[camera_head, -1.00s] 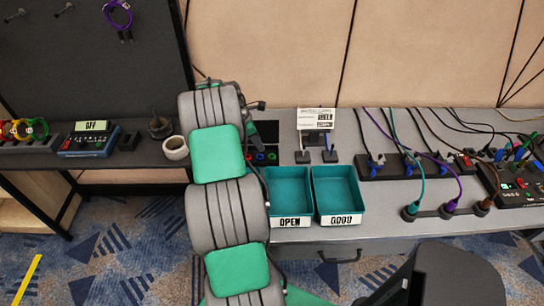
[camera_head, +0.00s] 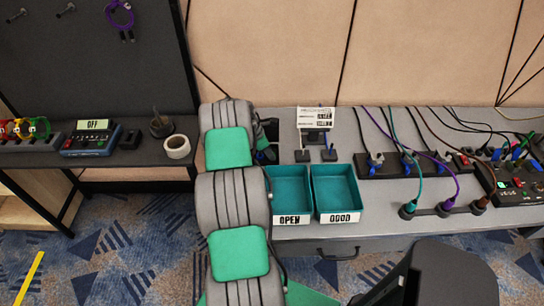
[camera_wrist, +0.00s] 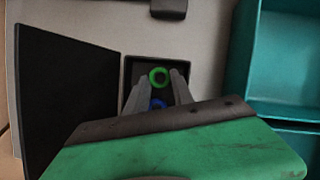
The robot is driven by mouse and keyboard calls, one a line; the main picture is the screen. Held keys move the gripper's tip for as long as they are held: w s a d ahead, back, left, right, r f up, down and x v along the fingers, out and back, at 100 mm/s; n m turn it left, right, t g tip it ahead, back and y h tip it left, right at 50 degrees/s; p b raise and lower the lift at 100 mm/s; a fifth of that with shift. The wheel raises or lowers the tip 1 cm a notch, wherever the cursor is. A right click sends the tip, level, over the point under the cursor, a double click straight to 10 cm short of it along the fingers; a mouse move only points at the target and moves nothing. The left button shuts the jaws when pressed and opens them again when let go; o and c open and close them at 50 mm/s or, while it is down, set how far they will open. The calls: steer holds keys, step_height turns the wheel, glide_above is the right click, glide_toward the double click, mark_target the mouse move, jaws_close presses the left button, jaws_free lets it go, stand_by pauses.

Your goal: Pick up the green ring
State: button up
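The green ring (camera_wrist: 159,77) lies in a small dark tray (camera_wrist: 130,66), seen in the wrist view. A blue ring (camera_wrist: 158,104) lies just below it in the picture, partly hidden by my gripper. My gripper (camera_wrist: 159,73) is open, with one grey finger on each side of the green ring. Nothing shows between the fingers except the rings below; I cannot tell how far above the ring the fingertips are. In the head view my arm hides the tray and most of the gripper.
Two teal bins stand close on the right, labelled OPEN (camera_head: 290,173) and GOOD (camera_head: 336,172). A dark upright panel (camera_wrist: 66,95) stands left of the tray. Cabled power strips (camera_head: 381,164) fill the right bench.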

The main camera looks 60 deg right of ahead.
jaws_close()
steer(key=shift+r, duration=0.15)
